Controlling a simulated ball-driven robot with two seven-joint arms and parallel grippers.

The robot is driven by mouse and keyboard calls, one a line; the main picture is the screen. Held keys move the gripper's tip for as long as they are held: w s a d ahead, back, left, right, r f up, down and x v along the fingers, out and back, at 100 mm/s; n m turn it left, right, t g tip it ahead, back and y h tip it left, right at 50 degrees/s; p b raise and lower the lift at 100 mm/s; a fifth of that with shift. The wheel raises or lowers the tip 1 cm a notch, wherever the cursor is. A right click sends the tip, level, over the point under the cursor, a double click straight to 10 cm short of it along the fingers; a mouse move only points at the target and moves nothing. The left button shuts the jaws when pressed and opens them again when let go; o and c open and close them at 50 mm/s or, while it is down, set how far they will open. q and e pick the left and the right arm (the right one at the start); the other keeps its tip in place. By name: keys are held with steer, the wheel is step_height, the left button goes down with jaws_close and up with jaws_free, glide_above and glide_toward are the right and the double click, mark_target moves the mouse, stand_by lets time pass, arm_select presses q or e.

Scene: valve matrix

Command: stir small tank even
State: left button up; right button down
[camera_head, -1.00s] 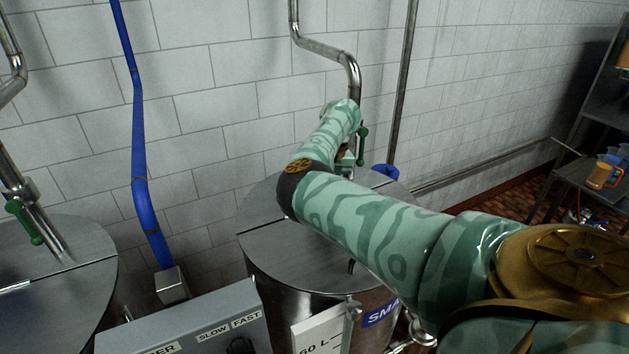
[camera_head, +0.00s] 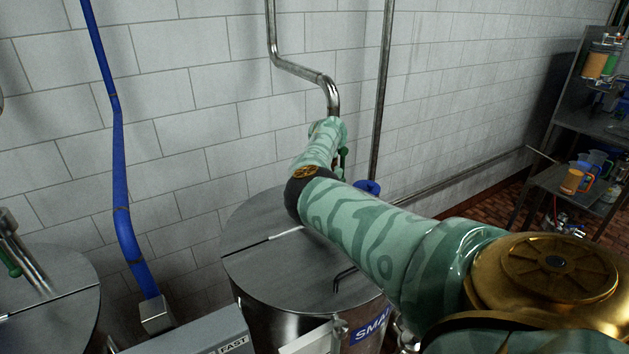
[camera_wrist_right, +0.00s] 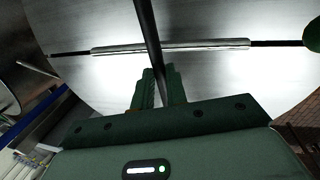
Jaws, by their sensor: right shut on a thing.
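The small tank (camera_head: 300,270) is a steel drum with a flat two-part lid and a blue label, partly cut off, reading "SMA". My right arm reaches across it from the right; its gripper is hidden behind the arm in the head view. In the right wrist view my right gripper (camera_wrist_right: 157,88) is shut on a dark rod (camera_wrist_right: 147,30), which runs up out of the picture over the bright metal lid (camera_wrist_right: 210,75). The rod's far end is hidden. My left gripper is in neither view.
A second steel tank (camera_head: 50,300) stands at the left. A grey control box (camera_head: 205,335) marked "FAST" is at the bottom. A blue hose (camera_head: 122,190) and a steel pipe (camera_head: 300,70) run along the tiled wall. A shelf (camera_head: 590,125) with jugs is at the right.

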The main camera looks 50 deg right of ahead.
steer(key=shift+d+r, duration=0.1)
steer(key=c, duration=1.4)
jaws_free()
steer(key=d+r, duration=0.3)
steer(key=r, duration=1.2)
steer(key=shift+s+d+r, duration=0.15)
steer(key=shift+s+r, duration=0.2)
steer(key=shift+r, duration=0.05)
